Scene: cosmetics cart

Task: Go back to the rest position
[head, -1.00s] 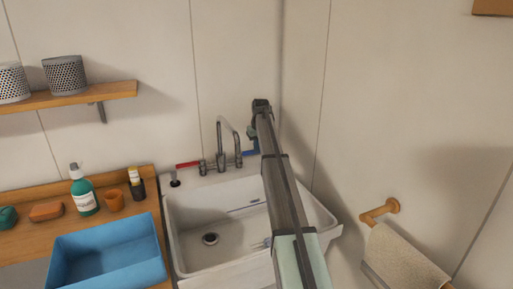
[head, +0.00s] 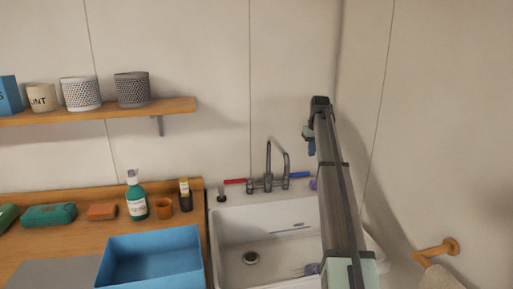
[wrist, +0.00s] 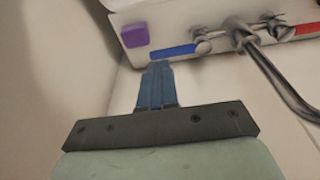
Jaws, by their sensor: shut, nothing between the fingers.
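My gripper (head: 309,146) is at the far end of my extended arm in the head view, high in front of the wall and above the right back corner of the sink (head: 228,226). In the wrist view its blue fingers (wrist: 158,68) are together with nothing between them. The fingers appear in front of the wall and sink back, near the blue tap handle (wrist: 172,51) in the picture. I cannot tell the exact gap. My arm hides part of the sink's right side.
The grey faucet (head: 268,165) has red and blue handles. A purple block (wrist: 135,35) sits by the blue one. Left are a blue bin (head: 150,262), green bottle (head: 137,205), orange cup (head: 164,209) and shelf (head: 90,114). A wooden towel holder (head: 437,251) is on the right wall.

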